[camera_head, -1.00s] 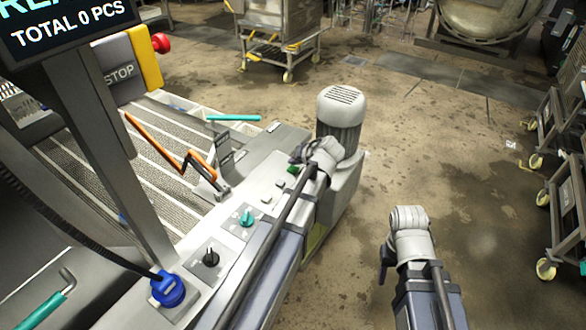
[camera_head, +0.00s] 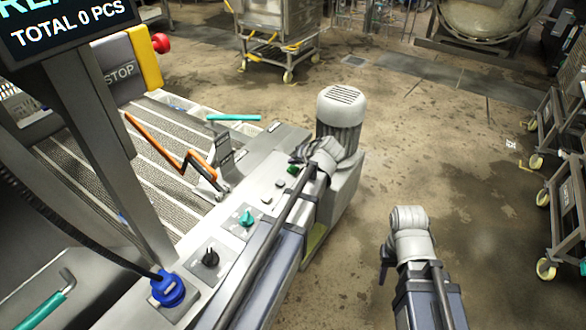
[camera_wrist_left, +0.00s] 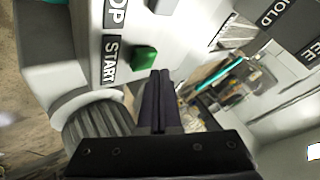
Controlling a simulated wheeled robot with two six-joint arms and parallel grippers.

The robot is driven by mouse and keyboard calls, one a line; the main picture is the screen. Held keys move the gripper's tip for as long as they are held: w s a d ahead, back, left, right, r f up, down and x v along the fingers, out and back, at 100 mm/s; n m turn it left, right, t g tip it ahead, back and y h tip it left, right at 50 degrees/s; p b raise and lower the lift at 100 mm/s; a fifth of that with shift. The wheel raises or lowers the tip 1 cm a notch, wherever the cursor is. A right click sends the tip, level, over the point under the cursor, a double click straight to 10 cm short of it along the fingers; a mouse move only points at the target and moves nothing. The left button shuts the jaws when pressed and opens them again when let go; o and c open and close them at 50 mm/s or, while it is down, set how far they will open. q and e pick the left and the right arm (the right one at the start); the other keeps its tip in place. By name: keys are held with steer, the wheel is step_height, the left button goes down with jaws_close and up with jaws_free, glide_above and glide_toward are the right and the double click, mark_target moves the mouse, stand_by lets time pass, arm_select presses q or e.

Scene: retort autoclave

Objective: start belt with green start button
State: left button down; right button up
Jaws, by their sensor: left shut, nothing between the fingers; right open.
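The green start button (camera_head: 293,169) sits on the grey control panel (camera_head: 232,215) of the belt machine, close to the motor. In the left wrist view the green button (camera_wrist_left: 144,58) is beside the START label (camera_wrist_left: 112,60). My left gripper (camera_head: 300,157) is over the panel end, right by the button. In the left wrist view its dark fingers (camera_wrist_left: 159,74) are shut and empty, with tips just below the button in the picture. I cannot tell whether they touch it. My right gripper (camera_head: 385,267) is open, away from the panel over the floor; its fingers are small and partly hidden.
A teal knob (camera_head: 246,217), a black knob (camera_head: 210,257) and a blue plug (camera_head: 168,289) are on the panel. An orange lever (camera_head: 160,147) and the grey motor (camera_head: 341,108) stand nearby. The floor (camera_head: 430,150) right of the machine is clear; trolleys (camera_head: 568,200) line the right edge.

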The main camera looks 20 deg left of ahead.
arm_select(q)
steer(key=shift+f+b, duration=0.35)
steer(key=shift+f, duration=0.05)
